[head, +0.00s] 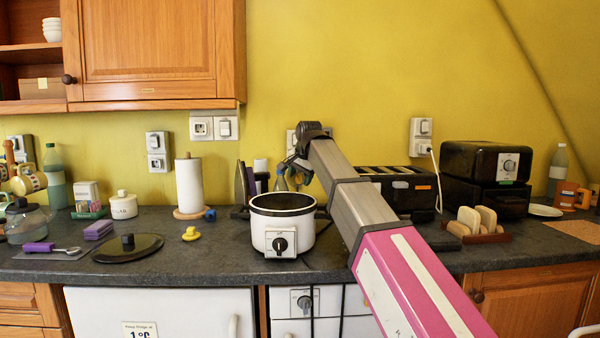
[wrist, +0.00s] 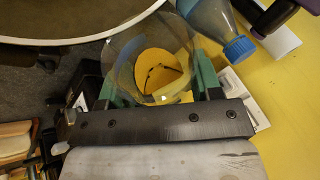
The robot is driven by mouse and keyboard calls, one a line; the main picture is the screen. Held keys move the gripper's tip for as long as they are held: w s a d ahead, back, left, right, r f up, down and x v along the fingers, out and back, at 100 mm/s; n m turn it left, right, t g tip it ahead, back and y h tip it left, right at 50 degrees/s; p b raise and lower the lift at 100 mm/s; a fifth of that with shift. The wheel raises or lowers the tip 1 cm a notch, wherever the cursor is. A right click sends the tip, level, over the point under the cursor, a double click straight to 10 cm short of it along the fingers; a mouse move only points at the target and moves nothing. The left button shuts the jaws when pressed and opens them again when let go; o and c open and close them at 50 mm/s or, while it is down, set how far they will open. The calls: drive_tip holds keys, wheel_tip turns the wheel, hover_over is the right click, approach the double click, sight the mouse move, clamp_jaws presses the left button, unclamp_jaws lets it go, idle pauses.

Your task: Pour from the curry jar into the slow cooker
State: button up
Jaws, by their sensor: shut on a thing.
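The slow cooker (head: 268,240) is a white pot with a dark inside and a front dial, standing open on the counter. Its pale rim and dark inside fill the upper left of the wrist view (wrist: 85,42). My gripper (head: 296,170) is above the cooker's back right rim. In the wrist view its green fingers (wrist: 157,85) are shut on a clear jar, the curry jar (wrist: 125,60), with yellow-orange contents showing inside. The jar overlaps the cooker's rim in that view. I cannot tell whether anything is flowing. The arm hides most of the jar in the head view.
A bottle with a blue cap (wrist: 238,48) is close beside the jar. A paper towel roll (head: 189,187) stands left of the cooker, and a black toaster (head: 398,190) stands to the right.

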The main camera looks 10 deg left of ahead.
drive_tip(key=shift+f, duration=0.8)
drive_tip(key=shift+s+r+t, duration=0.1)
drive_tip(key=shift+s+t, duration=0.25)
drive_tip(key=shift+t, duration=0.05)
drive_tip(key=shift+s+a+r+n+t, duration=0.1)
drive_tip(key=shift+s+r+n+t, duration=0.2)
drive_tip(key=shift+t, duration=0.6)
drive_tip(key=shift+w+r+t, duration=0.1)
drive_tip(key=shift+w+t, duration=0.05)
drive_tip(key=shift+t, duration=0.15)
drive_tip(key=shift+s+t+h, duration=0.3)
drive_tip(key=shift+s, duration=0.05)
drive_tip(key=shift+s+a+r+t, duration=0.1)
drive_tip(key=shift+s+r+t, duration=0.15)
drive_tip(key=shift+t, duration=0.35)
drive_tip(key=shift+w+r+n, duration=0.1)
drive_tip(key=shift+r+n, duration=0.05)
drive_tip(key=shift+n, duration=0.15)
